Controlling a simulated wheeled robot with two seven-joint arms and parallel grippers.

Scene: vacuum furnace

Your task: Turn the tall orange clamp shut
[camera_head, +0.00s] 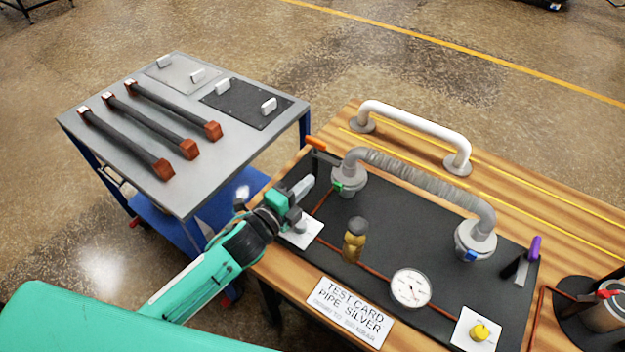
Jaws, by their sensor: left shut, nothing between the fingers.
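The tall orange clamp (316,144) stands at the far left corner of the dark panel, beside the left end of the ribbed grey hose. Its orange handle lies nearly level on top of a dark upright part. My left gripper (308,184) is shut and empty. It is in front of the clamp in the picture, above the panel's left edge and apart from the orange handle. Part of the clamp's lower end is hard to make out behind it. My right gripper is not in view.
The ribbed hose (415,178) arches between two flanges with green and blue clips. A brass valve (354,240), a gauge (410,288), a yellow knob (480,332) and a purple-handled clamp (533,248) stand on the panel. A grey cart (225,150) is at left.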

